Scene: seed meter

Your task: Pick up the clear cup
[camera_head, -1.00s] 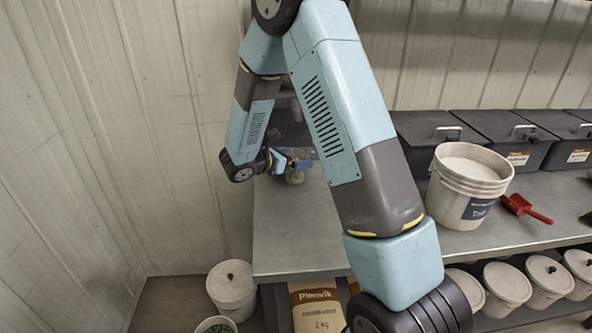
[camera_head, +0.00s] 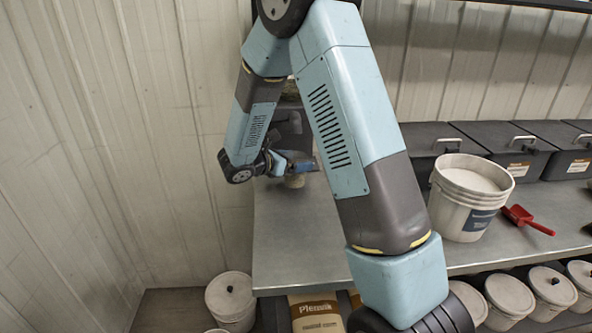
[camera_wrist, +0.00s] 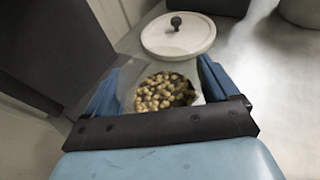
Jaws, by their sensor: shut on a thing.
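The clear cup (camera_wrist: 130,82) sits between the two blue fingers of my gripper (camera_wrist: 160,68) in the wrist view, with round tan and brown seeds (camera_wrist: 165,93) in it. My gripper is shut on the cup from both sides. In the head view my gripper (camera_head: 298,163) is over the far left part of the bench, and the cup's lower part (camera_head: 295,181) shows just below the fingers. The rest of the cup is hidden there by my arm and fingers. I cannot tell whether its base touches the bench.
A white round lid with a black knob (camera_wrist: 178,36) is just beyond the cup. The steel bench (camera_head: 290,245) is clear at front left. A white bucket (camera_head: 462,222), a red scoop (camera_head: 527,219) and dark lidded bins (camera_head: 515,150) are at right. A wall stands at left.

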